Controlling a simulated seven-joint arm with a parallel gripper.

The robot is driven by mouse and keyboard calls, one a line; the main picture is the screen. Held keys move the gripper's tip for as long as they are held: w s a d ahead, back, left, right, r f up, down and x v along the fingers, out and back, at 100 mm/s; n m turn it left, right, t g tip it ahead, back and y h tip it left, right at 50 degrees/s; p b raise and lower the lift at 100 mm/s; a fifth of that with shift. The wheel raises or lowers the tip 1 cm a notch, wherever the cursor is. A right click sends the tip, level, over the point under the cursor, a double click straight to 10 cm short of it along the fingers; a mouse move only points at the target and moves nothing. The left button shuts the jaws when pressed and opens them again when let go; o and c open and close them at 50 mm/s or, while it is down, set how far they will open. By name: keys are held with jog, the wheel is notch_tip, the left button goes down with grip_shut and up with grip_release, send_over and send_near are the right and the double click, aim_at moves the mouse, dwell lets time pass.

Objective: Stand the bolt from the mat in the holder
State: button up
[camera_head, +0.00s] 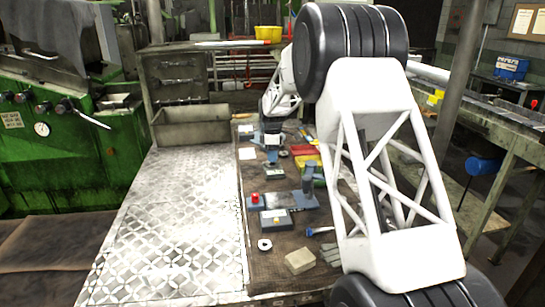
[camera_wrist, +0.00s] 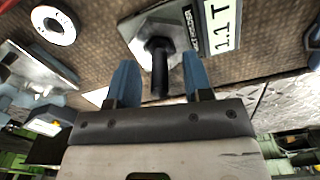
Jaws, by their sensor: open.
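My gripper (camera_wrist: 159,62) is open, with its two blue fingers apart. It also shows in the head view (camera_head: 272,147), pointing down over the far part of the brown mat (camera_head: 285,273). In the wrist view a dark round post (camera_wrist: 159,68) stands up from a grey angular plate (camera_wrist: 140,30) and appears between the fingers. No contact shows. I cannot tell whether this is the bolt or part of the holder. In the head view a small grey piece (camera_head: 273,172) lies just below the gripper. No other bolt can be made out clearly.
A white ring (camera_head: 265,245), a beige block (camera_head: 299,262) and red and yellow items (camera_head: 304,155) lie around. The metal plate (camera_head: 180,220) at left is clear.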

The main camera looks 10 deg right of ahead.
jog(key=shift+r, duration=3.35)
jog(key=shift+s+r, duration=0.1)
jog(key=shift+s+r, duration=0.15)
jog(key=shift+s, duration=0.05)
jog(key=s+r+m, duration=0.3)
jog(key=s+r, duration=0.1)
jog(key=s, duration=0.7)
jog(key=s+d+r+m+t, duration=0.15)
jog(key=s+r, duration=0.25)
jog(key=s, duration=0.7)
jog(key=s+r+m, duration=0.4)
jog(key=s, duration=0.6)
jog(key=s+f+m, duration=0.2)
jog(key=s, duration=0.8)
jog(key=s+f+m, duration=0.3)
jog(key=s, duration=0.8)
jog(key=s+f+m+t, duration=0.1)
jog(key=s+f+m, duration=0.1)
jog(key=s, duration=0.9)
jog(key=shift+f, duration=0.4)
jog(key=shift+m, duration=0.25)
